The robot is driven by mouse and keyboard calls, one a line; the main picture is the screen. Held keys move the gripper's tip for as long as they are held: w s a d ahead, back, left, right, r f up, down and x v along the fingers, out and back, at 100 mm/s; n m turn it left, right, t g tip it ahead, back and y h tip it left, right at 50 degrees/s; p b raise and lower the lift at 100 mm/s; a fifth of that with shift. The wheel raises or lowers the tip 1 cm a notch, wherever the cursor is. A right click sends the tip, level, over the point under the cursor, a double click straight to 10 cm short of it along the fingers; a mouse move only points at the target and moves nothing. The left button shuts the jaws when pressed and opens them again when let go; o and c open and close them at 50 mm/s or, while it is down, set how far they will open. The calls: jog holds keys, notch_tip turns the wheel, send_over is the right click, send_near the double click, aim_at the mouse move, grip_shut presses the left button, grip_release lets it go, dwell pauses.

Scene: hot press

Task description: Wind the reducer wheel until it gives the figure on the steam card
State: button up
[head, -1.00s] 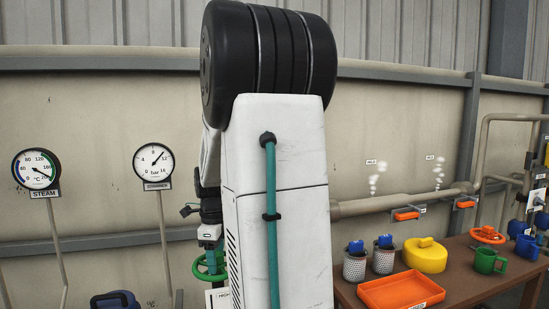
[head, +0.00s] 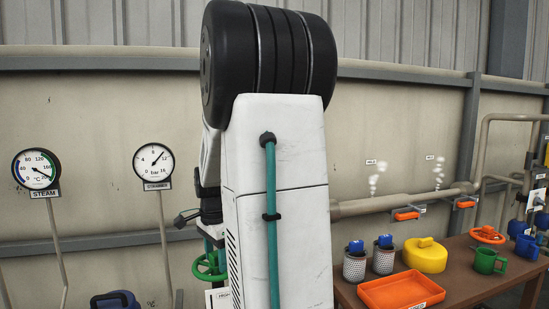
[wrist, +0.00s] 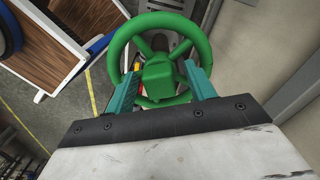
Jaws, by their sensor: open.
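The green wheel (head: 205,268) shows in the head view, low behind my arm, partly hidden. In the wrist view the wheel (wrist: 158,82) fills the upper middle, with its square hub and spokes facing me. My gripper (wrist: 162,70) is open, its teal fingers spread on either side of the hub and overlapping the wheel; contact cannot be told. The bar gauge (head: 153,162) has its needle at upper right, between 8 and 16. The °C gauge (head: 36,169), labelled STEAM, points to lower right. A white card (head: 217,298) below the wheel is mostly hidden; its figure is unreadable.
Pipes with orange-handled valves run along the wall. A wood-panelled thing (wrist: 65,50) stands left of the wheel.

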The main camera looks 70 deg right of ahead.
jog(key=shift+c, duration=0.3)
jog(key=c, duration=0.8)
jog(key=shift+o, duration=0.2)
jog(key=m, duration=0.4)
jog(key=shift+m, duration=0.3)
jog(key=o, duration=0.8)
jog(key=shift+r, duration=4.55)
